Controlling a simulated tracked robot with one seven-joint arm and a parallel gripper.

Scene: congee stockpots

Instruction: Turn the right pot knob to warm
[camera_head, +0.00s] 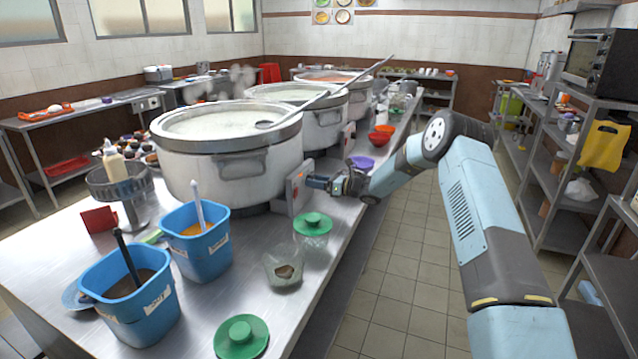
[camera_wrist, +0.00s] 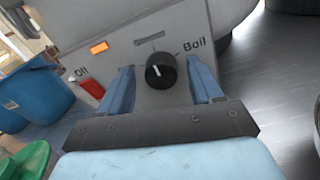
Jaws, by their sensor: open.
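Several large metal pots stand in a row in the head view. The nearest pot (camera_head: 228,160) has a grey control box (camera_head: 294,190) with a red-orange mark at its front right. My gripper (camera_head: 312,182) is at this box's face. In the wrist view, a black knob (camera_wrist: 160,71) sits on the box's face, with a white pointer line aimed roughly upward. "Boil" is printed to its right, and a label that looks like "Off" to its left. My gripper (camera_wrist: 161,66) is open, with one blue finger on each side of the knob. I cannot tell whether either finger touches it.
An orange light (camera_wrist: 99,47) glows on the box's face. Blue tubs (camera_head: 128,290) with utensils, green-lidded containers (camera_head: 313,224) and a purple bowl (camera_head: 362,163) stand on the steel counter. A ladle (camera_head: 320,94) lies across the pots. The tiled aisle right of the counter is clear.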

